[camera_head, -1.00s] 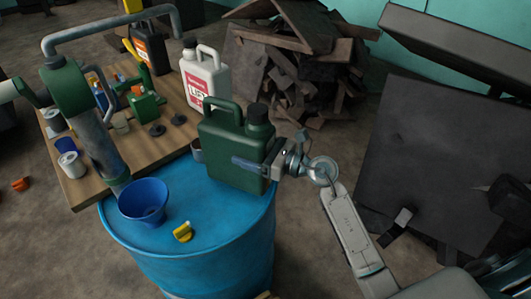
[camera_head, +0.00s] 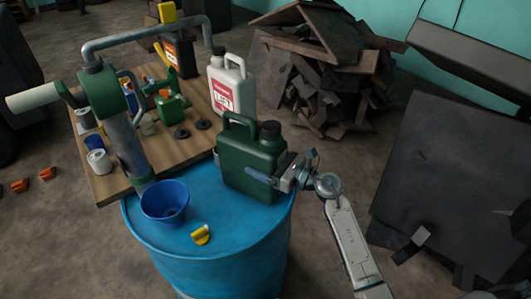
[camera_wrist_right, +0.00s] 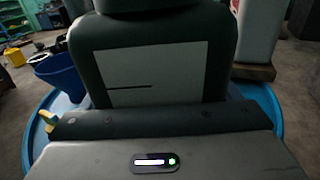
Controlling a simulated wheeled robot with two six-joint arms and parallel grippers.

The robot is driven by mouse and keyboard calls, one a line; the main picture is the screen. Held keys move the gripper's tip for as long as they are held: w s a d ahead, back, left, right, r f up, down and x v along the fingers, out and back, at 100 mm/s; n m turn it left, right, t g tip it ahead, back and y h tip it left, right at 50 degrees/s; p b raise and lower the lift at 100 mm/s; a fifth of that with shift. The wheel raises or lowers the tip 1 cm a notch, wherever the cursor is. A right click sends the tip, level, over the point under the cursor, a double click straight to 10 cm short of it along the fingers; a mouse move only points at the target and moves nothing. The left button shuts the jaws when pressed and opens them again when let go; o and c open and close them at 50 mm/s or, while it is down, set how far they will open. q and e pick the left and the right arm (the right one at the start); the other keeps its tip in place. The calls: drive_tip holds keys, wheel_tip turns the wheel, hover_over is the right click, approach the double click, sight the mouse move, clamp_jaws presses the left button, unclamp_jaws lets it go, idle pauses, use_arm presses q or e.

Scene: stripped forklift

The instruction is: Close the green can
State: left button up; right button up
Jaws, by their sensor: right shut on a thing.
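The green can (camera_head: 250,165) stands on the blue drum (camera_head: 190,262) near its right rear rim. It has a loop handle on top and a dark cap (camera_head: 270,131) on its neck. My right gripper (camera_head: 281,177) comes from the right and is shut on the can's side; a blue finger lies along the front face. In the right wrist view the can's dark body (camera_wrist_right: 150,60) with a pale label fills the middle, close to the gripper, and its top is cut off. My left gripper is not in view.
A blue funnel or bowl (camera_head: 164,201) and a small yellow piece (camera_head: 201,235) sit on the drum. Behind are a wooden bench (camera_head: 112,187), a hand pump (camera_head: 112,112) and a white jug (camera_head: 231,84). Scrap wood (camera_head: 322,75) lies beyond.

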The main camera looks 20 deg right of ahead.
drive_tip(key=shift+r, duration=0.1)
drive_tip(key=o, duration=1.9)
drive_tip(key=shift+s+f, duration=0.1)
drive_tip(key=shift+f, duration=0.2)
drive_tip(key=shift+s+r, duration=0.1)
drive_tip(key=shift+b+v, duration=2.3)
drive_tip(key=shift+v, duration=3.7)
